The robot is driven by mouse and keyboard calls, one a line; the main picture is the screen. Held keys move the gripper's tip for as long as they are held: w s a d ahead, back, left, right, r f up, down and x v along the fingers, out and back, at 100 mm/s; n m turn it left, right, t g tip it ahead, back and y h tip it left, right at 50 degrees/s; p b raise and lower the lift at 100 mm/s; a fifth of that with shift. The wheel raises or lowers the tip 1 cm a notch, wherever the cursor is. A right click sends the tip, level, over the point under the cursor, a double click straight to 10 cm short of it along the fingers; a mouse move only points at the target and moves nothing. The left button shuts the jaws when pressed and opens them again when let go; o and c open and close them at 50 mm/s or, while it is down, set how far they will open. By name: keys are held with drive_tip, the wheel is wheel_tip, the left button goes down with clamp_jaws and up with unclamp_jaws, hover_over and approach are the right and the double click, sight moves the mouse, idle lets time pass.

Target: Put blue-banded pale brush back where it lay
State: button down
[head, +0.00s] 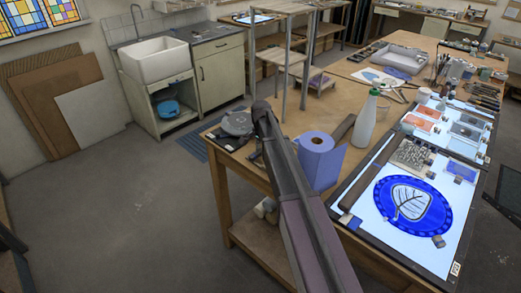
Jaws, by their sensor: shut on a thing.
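I cannot make out the blue-banded pale brush in the head view. My arm rises from the bottom middle and crosses in front of the near table edge. My gripper is not visible, so what it holds cannot be seen. A jar of upright brushes or tools (441,66) stands towards the back right of the wooden table (342,72). Several thin dark tools (485,93) lie near the right edge, too small to tell apart. A lit panel (392,253) carries a blue oval glass piece (383,221) with a pale leaf shape.
A blue paper roll (317,160), a white bottle (367,121) and a long dark wooden bar (367,173) stand or lie left of the lit panel. A grey round object (236,124) sits at the table's left corner. The floor (110,215) at left is clear.

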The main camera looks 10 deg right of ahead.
drive_tip(key=shift+f, duration=0.2)
idle(0.3)
drive_tip(key=shift+c, duration=2.1)
unclamp_jaws()
drive_tip(key=shift+r, duration=0.15)
